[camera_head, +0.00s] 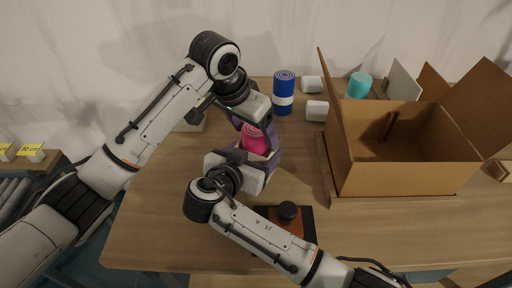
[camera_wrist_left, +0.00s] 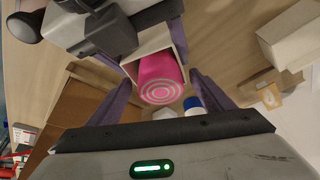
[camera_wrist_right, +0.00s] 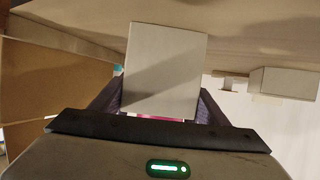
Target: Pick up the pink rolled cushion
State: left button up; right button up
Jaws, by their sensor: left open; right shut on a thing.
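The pink rolled cushion (camera_head: 254,140) stands in a white open box, its spiral end sticking out. In the left wrist view the cushion (camera_wrist_left: 160,75) lies between the open fingers of my left gripper (camera_wrist_left: 161,88), with gaps on both sides. In the head view my left gripper (camera_head: 253,125) is above the cushion. My right gripper (camera_head: 257,158) is shut on the white box (camera_wrist_right: 165,70), with one finger on each side. The right wrist view shows only a sliver of pink below the box. The box is mostly hidden in the head view.
A large open cardboard box (camera_head: 400,180) stands at right. A blue roll (camera_head: 284,95), white rolls (camera_head: 316,110) and a teal roll (camera_head: 360,84) stand or lie toward the back. A black-and-orange pad (camera_head: 268,212) with a dark knob (camera_head: 288,210) lies in front on the wooden table (camera_head: 150,225).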

jog(key=shift+r, duration=0.1)
pick_arm(q)
grip_shut()
jog(key=shift+r, duration=0.1)
dwell(0.3)
notch_tip(320, 180, up, 10)
dwell(0.4)
pick_arm(e)
jog(key=o, duration=1.1)
